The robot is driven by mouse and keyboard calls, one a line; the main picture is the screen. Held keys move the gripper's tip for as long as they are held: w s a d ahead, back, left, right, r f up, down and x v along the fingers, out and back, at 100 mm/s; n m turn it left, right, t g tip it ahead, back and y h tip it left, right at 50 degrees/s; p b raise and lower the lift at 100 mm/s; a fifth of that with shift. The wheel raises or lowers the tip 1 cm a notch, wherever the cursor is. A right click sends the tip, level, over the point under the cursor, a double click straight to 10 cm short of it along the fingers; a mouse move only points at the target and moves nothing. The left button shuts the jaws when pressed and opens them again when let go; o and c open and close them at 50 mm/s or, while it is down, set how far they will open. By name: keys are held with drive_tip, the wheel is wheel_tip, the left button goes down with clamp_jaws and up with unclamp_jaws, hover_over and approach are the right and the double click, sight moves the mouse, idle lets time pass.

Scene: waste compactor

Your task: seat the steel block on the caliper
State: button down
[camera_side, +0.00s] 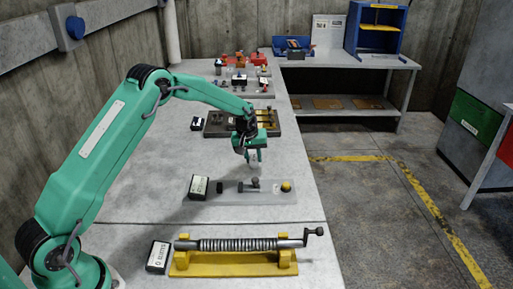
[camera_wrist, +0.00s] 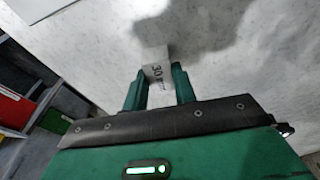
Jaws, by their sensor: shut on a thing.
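My gripper (camera_side: 254,157) points down over the bench and is shut on a steel block, which hangs clear of the bench. In the wrist view the pale grey block (camera_wrist: 157,70), marked "30", sits between the green fingers of my gripper (camera_wrist: 158,84). In the side view the block is small and partly hidden by the fingers. A grey plate (camera_side: 228,198) with a dark block, a small metal post fixture (camera_side: 250,185) and a yellow knob (camera_side: 286,186) lies nearer the camera than my gripper. I take it for the caliper but cannot be sure.
A small readout box (camera_side: 198,187) stands at the plate's left end. A yellow cradle (camera_side: 232,264) with a ribbed shaft and crank lies in front, beside another readout (camera_side: 158,256). A dark tray (camera_side: 219,125) lies behind my gripper.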

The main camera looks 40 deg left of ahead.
drive_tip(key=shift+f, duration=0.2)
drive_tip(key=shift+f, duration=0.15)
drive_tip(key=c, duration=1.1)
unclamp_jaws()
drive_tip(key=shift+a+v, duration=0.1)
drive_tip(key=shift+v, duration=1.85)
drive_tip(key=shift+a+v, duration=0.15)
drive_tip(key=shift+v, duration=1.75)
drive_tip(key=shift+s, duration=0.15)
